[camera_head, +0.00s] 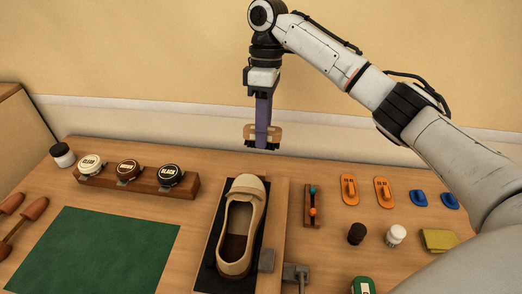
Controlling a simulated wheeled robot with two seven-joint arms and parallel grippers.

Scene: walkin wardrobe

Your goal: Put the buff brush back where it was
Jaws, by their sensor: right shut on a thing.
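My right arm comes in from the right and hangs its gripper (263,124) over the back of the table, against the wall. The gripper is shut on a brush with a tan block and dark bristles (263,142), which looks like the buff brush. The brush is in the air with its bristles down, behind the toe of a beige shoe (250,187). The purple-grey fingers hide the middle of the block. I cannot tell a marked place for the brush from this view. My left gripper is not in view.
A wooden rack (193,189) holds three labelled tins left of the shoe. A green mat (100,250) lies at the front left.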

